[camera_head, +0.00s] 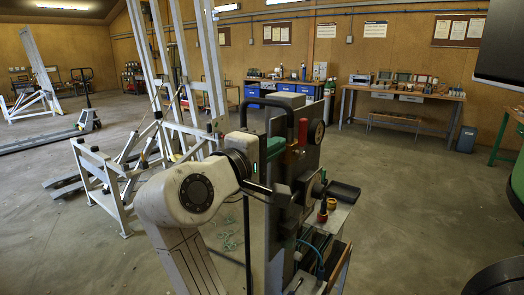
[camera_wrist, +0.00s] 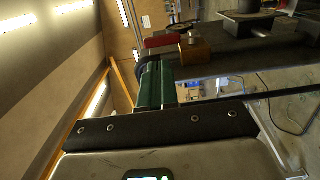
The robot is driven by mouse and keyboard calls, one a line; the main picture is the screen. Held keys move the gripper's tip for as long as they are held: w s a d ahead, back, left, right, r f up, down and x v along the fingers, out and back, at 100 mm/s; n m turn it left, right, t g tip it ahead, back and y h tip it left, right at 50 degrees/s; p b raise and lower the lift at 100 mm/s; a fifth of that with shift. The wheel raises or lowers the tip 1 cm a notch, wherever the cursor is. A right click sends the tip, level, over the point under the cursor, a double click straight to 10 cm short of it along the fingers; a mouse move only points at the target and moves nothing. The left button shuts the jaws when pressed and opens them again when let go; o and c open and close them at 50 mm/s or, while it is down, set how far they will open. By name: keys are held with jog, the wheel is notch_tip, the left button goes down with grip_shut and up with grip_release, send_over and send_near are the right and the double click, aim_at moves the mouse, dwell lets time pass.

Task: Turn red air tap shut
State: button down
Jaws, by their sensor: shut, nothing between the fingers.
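The red air tap shows in the wrist view as a red lever (camera_wrist: 162,41) beside a brass-coloured body (camera_wrist: 196,47) on a dark column. In the head view a red upright piece (camera_head: 303,131) on the column's near side appears to be the same lever. My gripper (camera_wrist: 154,62) is shut and empty, its green fingers with dark tips together. The fingertips are close to the lever's left end in the wrist view; whether they touch cannot be told. In the head view my arm's wrist partly hides the column's lower near side.
A red-and-yellow fitting (camera_head: 323,212) and a blue hose (camera_head: 312,252) are lower down. A white frame (camera_head: 110,180) stands left. Open floor lies to the right.

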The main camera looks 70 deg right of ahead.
aim_at(301, 126)
jog(key=x, duration=0.8)
jog(key=shift+w+p, duration=0.1)
jog(key=shift+p, duration=0.25)
jog(key=shift+r+p, duration=0.1)
jog(key=shift+p, duration=0.25)
jog(key=shift+r+p, duration=0.15)
jog(key=shift+p, duration=0.2)
jog(key=shift+y, duration=0.3)
jog(key=shift+d+t+p, duration=0.1)
jog(key=shift+t+p, duration=0.2)
jog(key=shift+p, duration=0.15)
jog(key=r+y+p, duration=0.1)
jog(key=p, duration=0.2)
jog(key=shift+d+p, duration=0.35)
jog(key=shift+p, duration=0.05)
jog(key=shift+s+d+r+y+p, duration=0.1)
jog(key=shift+s+d+y+p, duration=0.15)
jog(key=shift+y+p, duration=0.65)
jog(key=shift+s+d+h+p, duration=0.15)
jog(key=shift+d+p, duration=0.25)
jog(key=shift+p, duration=0.4)
jog(key=shift+d+h+p, duration=0.15)
jog(key=shift+d+p, duration=0.25)
jog(key=shift+p, duration=0.4)
jog(key=shift+d, duration=0.1)
